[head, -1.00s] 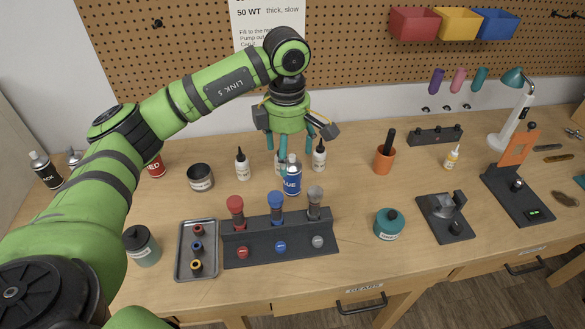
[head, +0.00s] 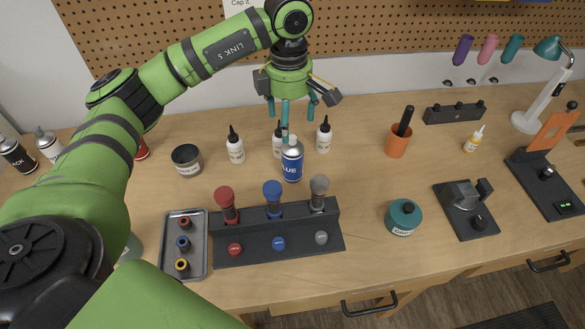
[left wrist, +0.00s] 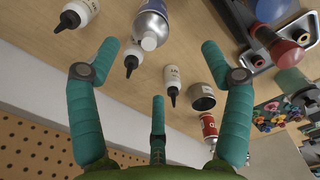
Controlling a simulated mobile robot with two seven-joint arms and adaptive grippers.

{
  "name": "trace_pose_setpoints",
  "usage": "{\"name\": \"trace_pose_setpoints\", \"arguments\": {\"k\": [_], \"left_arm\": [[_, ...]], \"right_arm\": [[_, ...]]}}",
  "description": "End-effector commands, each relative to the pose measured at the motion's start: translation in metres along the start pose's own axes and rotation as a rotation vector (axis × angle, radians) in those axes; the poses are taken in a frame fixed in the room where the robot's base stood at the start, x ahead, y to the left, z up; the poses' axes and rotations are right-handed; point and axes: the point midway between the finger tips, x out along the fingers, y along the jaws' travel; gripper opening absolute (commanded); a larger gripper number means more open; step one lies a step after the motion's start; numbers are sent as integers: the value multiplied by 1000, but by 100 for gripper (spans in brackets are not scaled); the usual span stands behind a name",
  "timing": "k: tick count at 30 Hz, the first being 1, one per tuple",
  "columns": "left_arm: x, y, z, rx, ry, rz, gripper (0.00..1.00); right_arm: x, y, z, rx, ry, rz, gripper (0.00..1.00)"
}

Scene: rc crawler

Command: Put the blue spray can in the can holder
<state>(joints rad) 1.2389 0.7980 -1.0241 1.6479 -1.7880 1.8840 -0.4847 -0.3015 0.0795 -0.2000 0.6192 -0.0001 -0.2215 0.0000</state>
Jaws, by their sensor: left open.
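The blue spray can (head: 292,165) stands upright on the bench behind the dark tool rack, with a grey top. In the left wrist view the can (left wrist: 154,18) shows beyond the fingertips, its top facing the camera. My left gripper (head: 291,112) points down with teal fingers spread, empty, above and a little behind the can, apart from it. Its fingers (left wrist: 157,70) are wide apart in the wrist view. A black can (head: 15,154) and a white-topped can (head: 48,147) stand at the far left. I cannot make out the can holder; my left arm covers part of that area.
White dropper bottles (head: 236,148) stand close around the blue can. A dark rack (head: 325,238) with coloured-handled tools is in front. A grey tray (head: 170,262), dark jar (head: 187,160) and orange cup (head: 397,146) are nearby.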

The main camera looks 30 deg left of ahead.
Motion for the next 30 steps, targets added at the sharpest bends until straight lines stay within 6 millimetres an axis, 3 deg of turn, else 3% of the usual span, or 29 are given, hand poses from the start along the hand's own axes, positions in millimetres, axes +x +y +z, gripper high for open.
{"name": "trace_pose_setpoints", "arguments": {"k": [1, 3, 9, 17, 24, 30], "left_arm": [[16, 0, 0, 0, 0, 0, 80], [28, 0, 0, 0, 0, 0, 80], [49, 0, 0, -1, 0, 0, 80], [65, 0, 0, -2, 2, -5, 80], [97, 7, 4, -1, 2, -6, 80], [118, 7, 4, 0, 0, -1, 80]], "right_arm": [[16, 1, 4, -1, -4, 2, 40], [28, 3, 8, -2, -8, 4, 40], [48, 4, 6, -3, -3, 7, 40], [34, 3, -1, -2, 8, 5, 40], [11, -2, -3, 1, 7, -2, 40], [8, -5, -3, 2, 7, -6, 40]]}}
